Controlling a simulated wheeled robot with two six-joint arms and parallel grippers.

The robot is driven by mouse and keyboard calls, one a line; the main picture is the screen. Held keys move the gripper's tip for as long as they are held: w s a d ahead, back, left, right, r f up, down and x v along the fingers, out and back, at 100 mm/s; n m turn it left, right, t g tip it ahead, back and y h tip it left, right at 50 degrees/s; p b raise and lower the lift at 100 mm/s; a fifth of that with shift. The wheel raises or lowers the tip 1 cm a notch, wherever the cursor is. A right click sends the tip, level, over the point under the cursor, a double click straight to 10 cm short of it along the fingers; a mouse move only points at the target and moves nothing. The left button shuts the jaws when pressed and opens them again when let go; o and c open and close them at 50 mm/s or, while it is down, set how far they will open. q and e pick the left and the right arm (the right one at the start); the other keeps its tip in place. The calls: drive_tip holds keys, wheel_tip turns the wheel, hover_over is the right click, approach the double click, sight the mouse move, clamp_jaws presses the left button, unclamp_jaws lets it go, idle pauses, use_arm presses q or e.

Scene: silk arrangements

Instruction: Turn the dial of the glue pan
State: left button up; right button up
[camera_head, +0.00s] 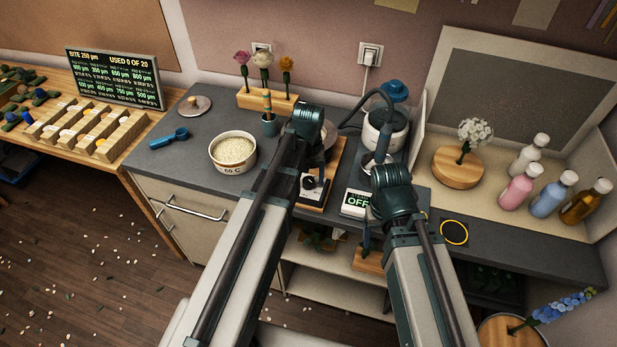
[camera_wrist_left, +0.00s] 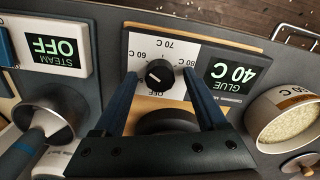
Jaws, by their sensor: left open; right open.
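The glue pan's dial (camera_wrist_left: 158,73) is a round black knob on a white plate marked OFF, 60, 70 and 80 C. Its small pale mark seems to point to the lower left in the left wrist view, near OFF. The glue display (camera_wrist_left: 236,75) reads 40 C, upside down there. My left gripper (camera_wrist_left: 160,80) is open, its two blue fingers on either side of the dial; I cannot tell whether they touch it. The dial also shows in the head view (camera_head: 308,183), under my left arm, with the fingertips hidden. My right gripper (camera_head: 384,190) is open, beside the steamer.
A STEAM panel (camera_wrist_left: 55,47) reads OFF. A white tub of pellets (camera_head: 233,152) stands left of the glue pan, with a blue scoop (camera_head: 170,138) farther left. A white steamer (camera_head: 384,132) stands behind my right arm. Bottles (camera_head: 518,187) are at the right.

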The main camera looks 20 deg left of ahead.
sight(309, 180)
use_arm(q)
drive_tip(key=shift+r, duration=0.1)
wheel_tip(309, 180, up, 14)
drive_tip(key=p, duration=1.3)
drive_tip(key=shift+f+p, duration=0.2)
drive_tip(key=shift+p, duration=0.2)
drive_tip(key=s+d+f+m+y+b, duration=0.1)
drive_tip(key=s+d+f+m+b, duration=0.5)
drive_tip(key=s+d+f+b, duration=0.4)
drive_tip(key=s+f+b, duration=0.2)
drive_tip(key=s, duration=0.2)
drive_tip(key=shift+s+d+f+b, duration=0.2)
drive_tip(key=shift+d+f+b, duration=0.05)
drive_tip(key=shift+f+b, duration=0.15)
